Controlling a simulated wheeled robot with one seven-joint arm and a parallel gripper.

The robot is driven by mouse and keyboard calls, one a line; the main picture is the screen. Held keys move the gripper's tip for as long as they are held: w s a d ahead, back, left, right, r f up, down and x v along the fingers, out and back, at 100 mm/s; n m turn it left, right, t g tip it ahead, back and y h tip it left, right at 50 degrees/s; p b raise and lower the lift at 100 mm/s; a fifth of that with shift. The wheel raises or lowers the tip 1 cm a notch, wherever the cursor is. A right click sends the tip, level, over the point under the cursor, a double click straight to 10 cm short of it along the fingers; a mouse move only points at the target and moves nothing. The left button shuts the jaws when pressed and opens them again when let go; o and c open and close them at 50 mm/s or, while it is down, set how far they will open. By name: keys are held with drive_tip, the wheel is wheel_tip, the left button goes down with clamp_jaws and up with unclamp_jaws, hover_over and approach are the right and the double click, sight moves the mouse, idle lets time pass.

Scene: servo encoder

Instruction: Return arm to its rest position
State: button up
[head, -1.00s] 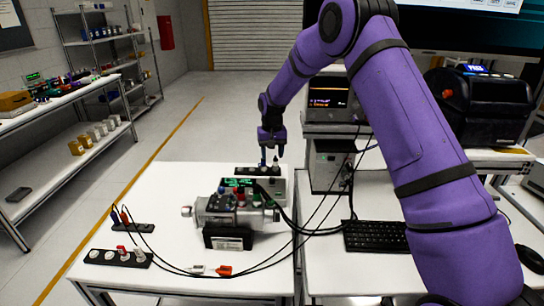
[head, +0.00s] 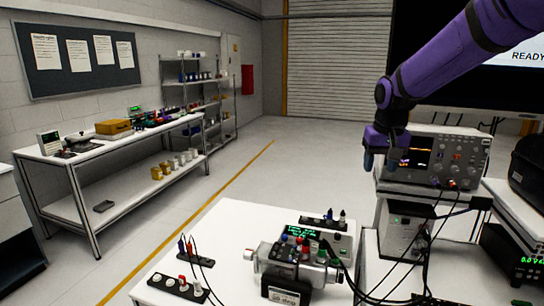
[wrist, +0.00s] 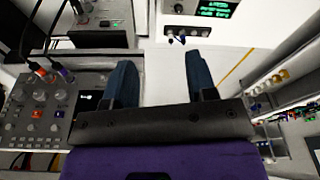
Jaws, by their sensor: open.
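My purple arm reaches in from the upper right of the head view. My gripper (head: 383,160) hangs in front of the left side of the oscilloscope (head: 455,158), above and right of the white table (head: 225,225). In the wrist view, the two dark blue fingers of my gripper (wrist: 160,82) stand apart with nothing between them. The servo unit (head: 295,262) with its coloured connectors rests on the white table, apart from my gripper. A small box with a green display (head: 305,233) stands behind it and also shows in the wrist view (wrist: 215,9).
A black holder with plugs (head: 323,221) sits at the table's back, another (head: 178,289) at its front left. Black cables run to the instruments at right. A long workbench (head: 120,152) and shelves (head: 205,95) stand at left. The floor between (head: 285,165) is clear.

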drive_tip(key=s+d+r+t, duration=0.1)
drive_tip(key=s+r, duration=0.1)
drive_tip(key=s, duration=1.4)
drive_tip(key=s+d+r+t, duration=0.2)
drive_tip(key=s+r, duration=0.1)
drive_tip(key=s, duration=1.3)
drive_tip(key=shift+s+d+r+n, duration=0.15)
drive_tip(key=shift+s+r+n, duration=0.15)
drive_tip(key=shift+s+n, duration=0.1)
